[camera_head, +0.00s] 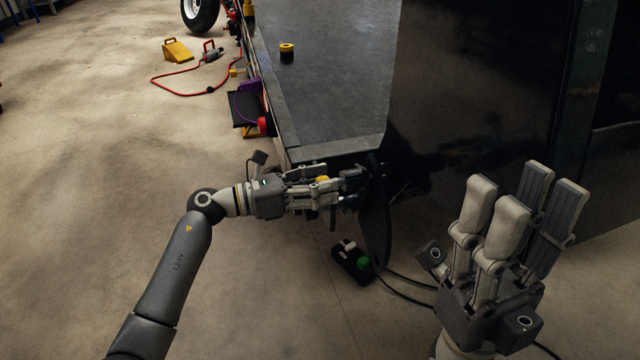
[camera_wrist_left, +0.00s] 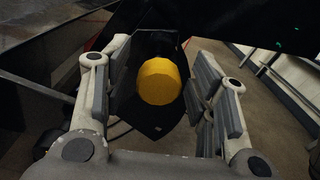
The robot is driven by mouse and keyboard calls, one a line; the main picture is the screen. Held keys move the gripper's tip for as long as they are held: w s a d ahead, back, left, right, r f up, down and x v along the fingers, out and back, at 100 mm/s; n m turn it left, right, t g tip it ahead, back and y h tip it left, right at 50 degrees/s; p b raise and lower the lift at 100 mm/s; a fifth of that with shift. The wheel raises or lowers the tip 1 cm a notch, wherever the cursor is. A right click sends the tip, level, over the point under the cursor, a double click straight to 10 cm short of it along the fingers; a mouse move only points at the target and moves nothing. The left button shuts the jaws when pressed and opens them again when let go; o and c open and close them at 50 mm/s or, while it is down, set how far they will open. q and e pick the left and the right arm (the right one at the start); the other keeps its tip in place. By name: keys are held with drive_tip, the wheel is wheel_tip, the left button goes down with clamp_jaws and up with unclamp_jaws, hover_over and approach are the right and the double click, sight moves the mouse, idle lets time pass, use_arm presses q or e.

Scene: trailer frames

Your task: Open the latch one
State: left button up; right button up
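A yellow round-ended piece (camera_wrist_left: 160,82), which looks like part of the latch, sits in front of a dark plate in the left wrist view. A small patch of it (camera_head: 322,179) shows in the head view at the near end of the trailer frame (camera_head: 340,150). My left gripper (camera_head: 335,186) is at that end, its fingers spread on both sides of the yellow piece. In the left wrist view the fingers (camera_wrist_left: 162,95) show gaps to it. The rest of the latch is hidden. My right gripper (camera_head: 525,195) is open and empty, fingers pointing up, right of the frame.
A yellow wheel chock (camera_head: 177,51) and red hose (camera_head: 165,88) lie at the back left. The left floor is mostly clear.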

use_arm(q)
clamp_jaws()
drive_tip(key=shift+a, duration=0.1)
